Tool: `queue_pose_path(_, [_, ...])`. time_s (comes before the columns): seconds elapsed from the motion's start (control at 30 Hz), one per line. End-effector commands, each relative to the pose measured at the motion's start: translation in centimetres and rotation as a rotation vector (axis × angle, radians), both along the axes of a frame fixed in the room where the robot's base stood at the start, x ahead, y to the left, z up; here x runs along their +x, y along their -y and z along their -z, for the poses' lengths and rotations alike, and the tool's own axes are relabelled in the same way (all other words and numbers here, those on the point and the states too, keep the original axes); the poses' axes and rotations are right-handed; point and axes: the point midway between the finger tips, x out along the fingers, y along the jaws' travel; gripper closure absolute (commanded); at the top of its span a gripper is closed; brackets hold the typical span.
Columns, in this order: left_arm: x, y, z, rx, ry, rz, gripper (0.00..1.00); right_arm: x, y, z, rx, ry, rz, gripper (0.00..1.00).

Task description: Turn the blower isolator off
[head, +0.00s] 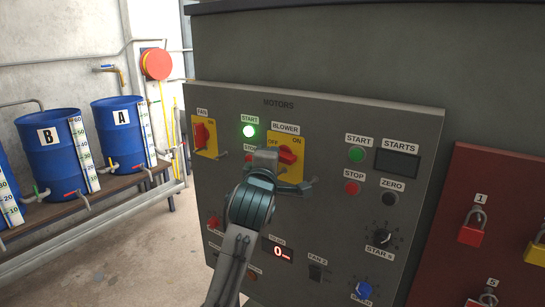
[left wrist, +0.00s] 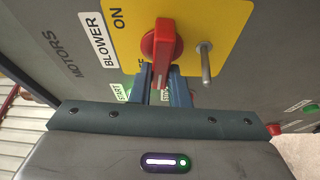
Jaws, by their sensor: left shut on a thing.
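The blower isolator is a red handle (head: 288,154) on a yellow plate (head: 299,172) marked OFF and ON, under the BLOWER label. My left gripper (head: 267,157) is at the plate's left side and partly covers the handle. In the left wrist view, the red handle (left wrist: 162,43) runs down between the two fingers (left wrist: 160,85), which are shut on its end. There the handle lies crosswise, its held end towards the plate's left, OFF-side edge. A metal pin (left wrist: 206,62) stands out of the plate beside it. My right gripper is not in view.
The FAN isolator (head: 201,135) is left on the same panel. A green START lamp (head: 249,131) is lit between them. START and STOP buttons, a display (head: 397,163) and knobs are at right. A red lock board (head: 480,200) stands beyond. Blue drums (head: 125,135) are at far left.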

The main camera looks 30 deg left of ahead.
Motion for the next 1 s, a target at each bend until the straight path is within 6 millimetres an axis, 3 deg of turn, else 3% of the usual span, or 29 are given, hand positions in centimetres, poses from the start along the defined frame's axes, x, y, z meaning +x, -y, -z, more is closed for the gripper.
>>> queue_pose_path(0.77, [0.02,0.01,0.19,-0.097,-0.005,0.001,1.00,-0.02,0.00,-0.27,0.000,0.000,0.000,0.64])
queue_pose_path(0.8, [0.02,0.01,0.19,-0.097,-0.005,0.001,0.77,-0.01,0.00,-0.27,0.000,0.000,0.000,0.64])
queue_pose_path(0.87, [0.02,0.01,0.18,-0.096,-0.006,0.001,0.65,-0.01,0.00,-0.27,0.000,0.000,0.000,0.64])
queue_pose_path(1.0, [0.01,0.01,0.15,-0.096,-0.005,0.001,0.63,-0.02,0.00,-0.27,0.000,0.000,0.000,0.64])
